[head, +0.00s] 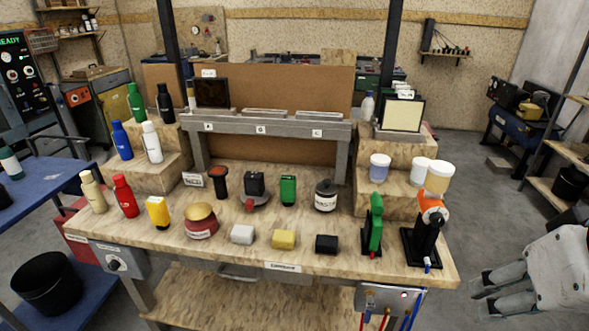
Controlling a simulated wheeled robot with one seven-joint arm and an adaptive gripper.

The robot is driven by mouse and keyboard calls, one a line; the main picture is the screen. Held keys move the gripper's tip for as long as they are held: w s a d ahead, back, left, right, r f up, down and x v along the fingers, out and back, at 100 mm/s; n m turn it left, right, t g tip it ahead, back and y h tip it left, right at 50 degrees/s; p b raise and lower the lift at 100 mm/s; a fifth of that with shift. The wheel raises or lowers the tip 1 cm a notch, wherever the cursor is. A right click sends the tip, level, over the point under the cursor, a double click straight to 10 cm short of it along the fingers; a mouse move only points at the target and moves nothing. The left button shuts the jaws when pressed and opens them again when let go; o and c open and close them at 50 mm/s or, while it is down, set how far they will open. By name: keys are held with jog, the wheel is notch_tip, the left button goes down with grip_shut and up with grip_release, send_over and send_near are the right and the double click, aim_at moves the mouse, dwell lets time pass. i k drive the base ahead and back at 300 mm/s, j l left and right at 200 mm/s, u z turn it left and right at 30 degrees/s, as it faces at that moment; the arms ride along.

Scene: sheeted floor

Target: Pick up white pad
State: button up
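A small white block (242,234), the likely white pad, lies near the front edge of the wooden workbench (200,262), left of a similar yellow block (284,239) and a black block (326,244). My gripper (483,288) is at the lower right, past the bench's right end and well apart from the white pad. Its two fingers point left with a gap between them, and nothing shows in it.
Behind are a black item on a round base (254,188), a green block (288,190) and a waste pot (325,196). A green tool (374,225) and an orange-black device (428,230) stand at right.

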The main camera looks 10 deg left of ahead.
aim_at(241, 234)
jog(key=i+j, duration=0.1)
jog(key=i, duration=0.4)
jog(key=i+j+u, duration=0.15)
jog(key=i, duration=0.3)
